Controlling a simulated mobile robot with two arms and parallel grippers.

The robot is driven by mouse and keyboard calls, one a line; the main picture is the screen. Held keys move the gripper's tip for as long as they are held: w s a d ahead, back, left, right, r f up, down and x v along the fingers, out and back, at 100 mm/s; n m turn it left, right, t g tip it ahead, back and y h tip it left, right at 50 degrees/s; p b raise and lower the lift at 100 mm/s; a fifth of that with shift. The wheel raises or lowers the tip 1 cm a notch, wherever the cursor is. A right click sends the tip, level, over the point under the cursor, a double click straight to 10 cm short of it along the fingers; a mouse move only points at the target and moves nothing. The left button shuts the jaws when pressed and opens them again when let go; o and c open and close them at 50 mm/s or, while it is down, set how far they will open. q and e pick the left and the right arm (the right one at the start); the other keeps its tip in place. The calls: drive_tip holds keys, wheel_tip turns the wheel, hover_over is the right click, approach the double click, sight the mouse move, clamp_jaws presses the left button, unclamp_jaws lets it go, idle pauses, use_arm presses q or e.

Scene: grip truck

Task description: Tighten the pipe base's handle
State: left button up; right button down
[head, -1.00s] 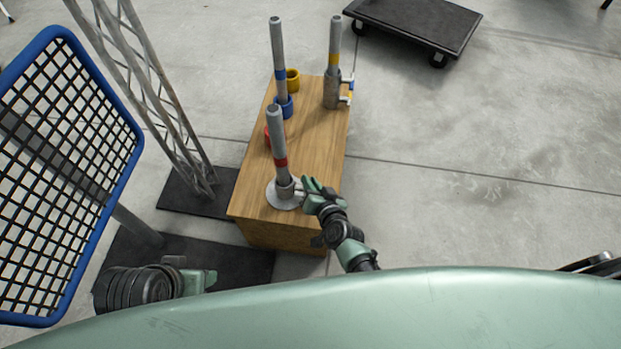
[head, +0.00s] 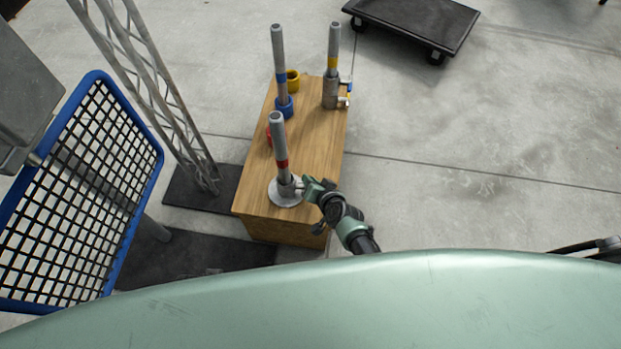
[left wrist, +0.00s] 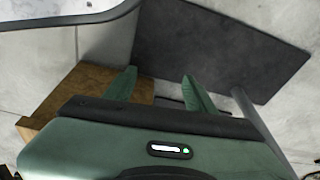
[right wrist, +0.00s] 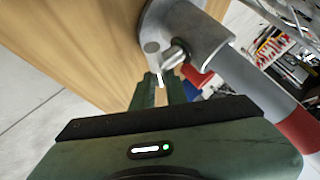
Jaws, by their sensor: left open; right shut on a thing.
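The pipe base (head: 285,192) is a round grey flange with a short collar at the front of the wooden box top. A grey pipe with a red band (head: 280,150) stands upright in it. My right gripper (head: 306,186) is at the right side of the collar. In the right wrist view its fingers (right wrist: 160,88) are shut on the small metal handle (right wrist: 172,58) that sticks out of the collar. The fingers hide part of the handle. My left gripper (left wrist: 158,88) shows only in its own wrist view, open and empty, near the wooden box's side and above a dark mat.
The wooden box (head: 315,150) also bears a blue-banded pipe (head: 280,70), a yellow-banded pipe (head: 333,62) and coloured rings. A blue-framed grid basket (head: 85,190) and a lattice truss (head: 160,90) stand at left. Floor at right is clear up to a dark cart (head: 415,20).

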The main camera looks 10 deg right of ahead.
use_arm(q)
drive_tip(key=shift+s+f, duration=0.25)
drive_tip(key=shift+f, duration=0.25)
use_arm(e)
drive_tip(key=shift+s+f, duration=0.15)
drive_tip(key=shift+f, duration=0.05)
drive_tip(key=c, duration=1.4)
unclamp_jaws()
drive_tip(key=shift+c, duration=0.2)
drive_tip(key=shift+r, duration=0.1)
drive_tip(key=shift+r, duration=0.1)
